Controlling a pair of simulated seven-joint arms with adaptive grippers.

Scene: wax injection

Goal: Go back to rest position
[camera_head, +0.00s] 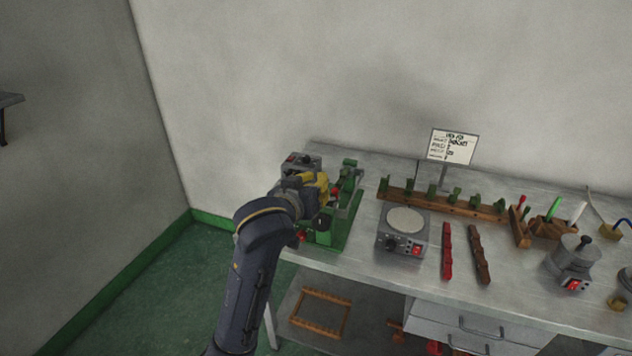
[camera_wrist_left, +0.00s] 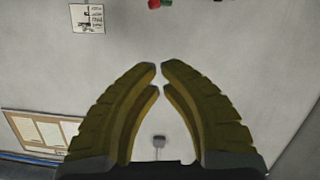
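My left gripper (camera_head: 325,188) has yellow fingers and hangs above the green fixture (camera_head: 350,210) at the left end of the workbench. Its arm comes in from the lower left. In the left wrist view the two fingers (camera_wrist_left: 158,75) curve toward each other and their tips almost meet, with only a thin gap. Nothing is held between them. Behind the fingers that view shows mostly bare wall. The gripper hides part of the green fixture and the grey device (camera_head: 302,160) behind it. My right gripper and arm are not in view.
The workbench (camera_head: 365,272) carries a round-plate heater (camera_head: 405,220), a wooden rack (camera_head: 430,203) of green pieces, a red strip (camera_head: 447,252), a brown strip (camera_head: 479,254) and a metal pot (camera_head: 574,258). A sign (camera_head: 452,146) stands behind. The floor at left is clear.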

